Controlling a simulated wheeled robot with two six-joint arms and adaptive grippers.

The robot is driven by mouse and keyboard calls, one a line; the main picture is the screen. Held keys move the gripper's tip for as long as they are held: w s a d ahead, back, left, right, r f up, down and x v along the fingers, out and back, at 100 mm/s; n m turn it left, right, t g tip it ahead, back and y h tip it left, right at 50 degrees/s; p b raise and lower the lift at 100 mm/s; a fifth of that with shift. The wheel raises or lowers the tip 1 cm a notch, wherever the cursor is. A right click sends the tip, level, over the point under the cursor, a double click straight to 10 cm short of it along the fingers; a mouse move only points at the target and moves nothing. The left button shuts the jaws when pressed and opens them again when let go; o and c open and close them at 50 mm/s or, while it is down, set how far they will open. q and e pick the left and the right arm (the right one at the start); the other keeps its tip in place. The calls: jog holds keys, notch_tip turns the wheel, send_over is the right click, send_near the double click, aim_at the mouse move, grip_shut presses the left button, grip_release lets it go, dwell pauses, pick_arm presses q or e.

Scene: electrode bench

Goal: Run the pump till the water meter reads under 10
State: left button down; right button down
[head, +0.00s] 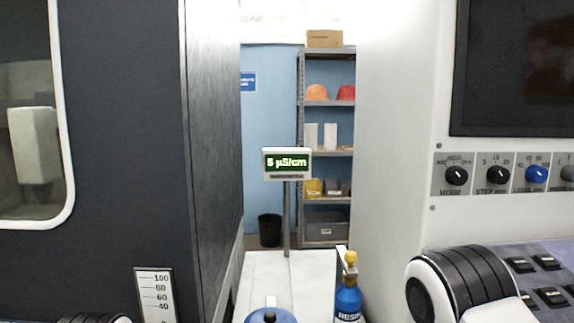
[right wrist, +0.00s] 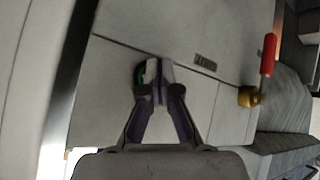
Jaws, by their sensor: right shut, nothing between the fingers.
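The water meter (head: 287,163) stands on a thin post in the middle of the head view. My left gripper is not in view.
A blue bottle with a yellow top (head: 347,300) and a blue round lid (head: 270,316) stand at the head view's bottom. A brass valve (right wrist: 249,97) with a red handle (right wrist: 268,54) is right of my right gripper. Dark cabinet (head: 120,130) left; knob panel (head: 497,175) right.

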jog(key=shift+s, duration=0.55)
jog(key=s, duration=0.6)
jog(key=shift+d, duration=0.1)
